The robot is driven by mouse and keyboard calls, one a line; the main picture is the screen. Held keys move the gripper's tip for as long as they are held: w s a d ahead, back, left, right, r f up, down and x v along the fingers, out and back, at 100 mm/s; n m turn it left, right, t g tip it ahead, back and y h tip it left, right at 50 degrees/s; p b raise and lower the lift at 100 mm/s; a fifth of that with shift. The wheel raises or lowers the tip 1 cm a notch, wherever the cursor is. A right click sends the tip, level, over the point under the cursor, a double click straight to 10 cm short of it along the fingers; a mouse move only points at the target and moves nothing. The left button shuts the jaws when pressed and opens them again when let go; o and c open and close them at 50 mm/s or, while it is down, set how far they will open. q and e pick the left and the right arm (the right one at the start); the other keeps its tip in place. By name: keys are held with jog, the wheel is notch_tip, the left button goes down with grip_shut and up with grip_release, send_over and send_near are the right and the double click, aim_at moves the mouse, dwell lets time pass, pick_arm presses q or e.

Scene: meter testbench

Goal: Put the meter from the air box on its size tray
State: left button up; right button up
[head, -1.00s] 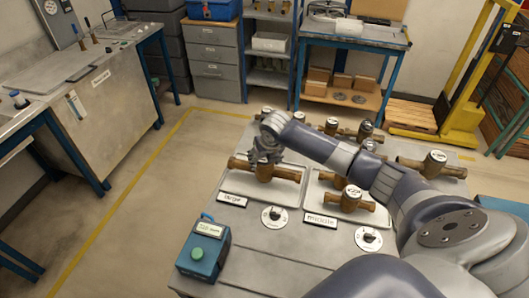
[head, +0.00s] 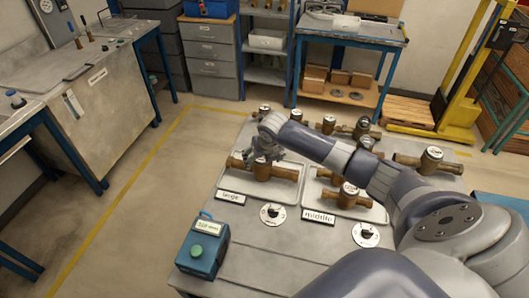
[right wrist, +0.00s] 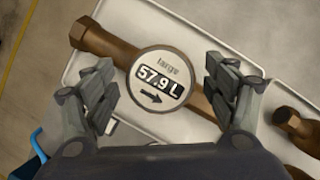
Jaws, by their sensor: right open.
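A brown meter (head: 262,172) with a round dial lies on the large tray (head: 292,190), behind the "large" label. In the right wrist view the meter (right wrist: 165,75) reads "large" and 57.9 L. My right gripper (head: 264,152) is right above this meter. In the right wrist view its open fingers (right wrist: 165,88) stand apart on either side of the dial, and nothing is held. Another brown meter (head: 347,196) lies on the middle tray (head: 380,214), behind the "middle" label. My left gripper is not in view.
A teal box (head: 203,248) with a green button stands at the bench's front left corner. Several more meters stand along the back of the bench, partly behind my right arm. Round dials (head: 272,214) sit in front of the trays.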

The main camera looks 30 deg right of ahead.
jog(key=b+v, duration=0.3)
jog(key=v, duration=0.8)
jog(key=shift+s+r, duration=0.15)
jog(key=shift+r, duration=0.05)
jog(key=shift+f, duration=0.1)
